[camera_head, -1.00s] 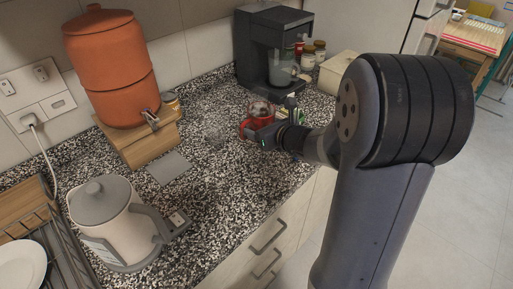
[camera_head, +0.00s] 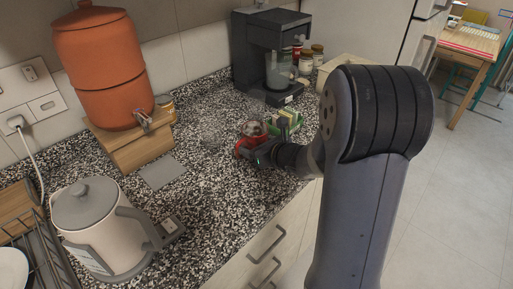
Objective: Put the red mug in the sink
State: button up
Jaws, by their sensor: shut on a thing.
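The red mug (camera_head: 242,146) is at the middle of the counter in the head view, mostly hidden behind my gripper (camera_head: 250,153). My gripper is shut on the mug, reaching it from the right. I cannot tell whether the mug touches the counter or hangs just above it. A roundish, glassy or metallic thing (camera_head: 254,128) shows at the mug's top; I cannot tell if it is inside or behind. No sink shows in the view.
A coffee machine (camera_head: 268,50), jars (camera_head: 318,52) and a green-and-white box (camera_head: 289,120) stand behind the mug. An orange water dispenser (camera_head: 104,70) on a wooden stand (camera_head: 135,148), a kettle (camera_head: 100,225) and a dish rack (camera_head: 45,250) are at left. The front counter (camera_head: 215,215) is clear.

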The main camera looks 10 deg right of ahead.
jog(key=shift+f+b, duration=0.25)
jog(key=shift+b, duration=0.05)
jog(key=o, duration=1.2)
jog(key=shift+c, duration=0.2)
jog(key=shift+r, duration=0.1)
